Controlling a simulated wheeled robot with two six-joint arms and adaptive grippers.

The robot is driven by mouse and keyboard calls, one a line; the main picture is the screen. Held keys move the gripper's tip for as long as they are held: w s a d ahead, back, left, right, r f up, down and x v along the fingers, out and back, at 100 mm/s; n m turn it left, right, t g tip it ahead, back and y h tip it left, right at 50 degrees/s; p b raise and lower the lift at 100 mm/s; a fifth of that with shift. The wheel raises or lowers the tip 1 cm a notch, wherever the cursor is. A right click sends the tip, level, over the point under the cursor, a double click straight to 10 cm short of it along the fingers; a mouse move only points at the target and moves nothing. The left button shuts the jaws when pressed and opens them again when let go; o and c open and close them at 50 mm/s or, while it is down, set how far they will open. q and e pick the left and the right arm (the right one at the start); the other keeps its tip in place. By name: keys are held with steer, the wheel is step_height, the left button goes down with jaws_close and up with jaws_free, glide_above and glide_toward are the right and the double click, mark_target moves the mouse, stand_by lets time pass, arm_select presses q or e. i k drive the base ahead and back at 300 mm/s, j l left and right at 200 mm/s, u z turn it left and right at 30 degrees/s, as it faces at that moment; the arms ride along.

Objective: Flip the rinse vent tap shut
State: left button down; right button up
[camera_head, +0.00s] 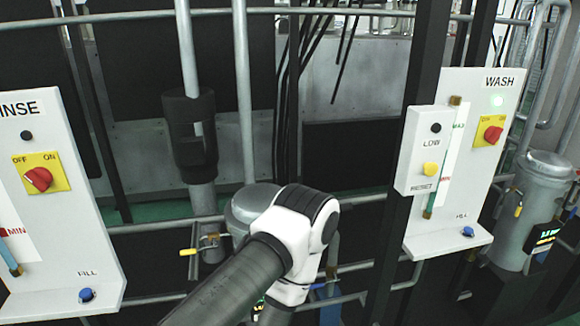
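A small tap with a yellow lever (188,252) and a brass body (211,240) sits on pipework just left of a grey lidded canister (247,205), right of the RINSE panel (62,220). Its lever points left and looks roughly level. No label on it is readable, so I cannot confirm it is the rinse vent tap. A blue lever (318,285) by a brass fitting shows right of my arm. My arm comes up from the bottom, bends at a white joint in front of the canister, and hides part of it. Neither gripper shows.
The WASH panel (482,110) stands at right, with another canister (537,195) beside it bearing a yellow lever (518,211) and a lit display (546,236). A vertical pipe (190,130) with a dark sleeve and horizontal rails limit room around the taps.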

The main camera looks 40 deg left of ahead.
mark_target(199, 250)
steer(key=u, duration=1.8)
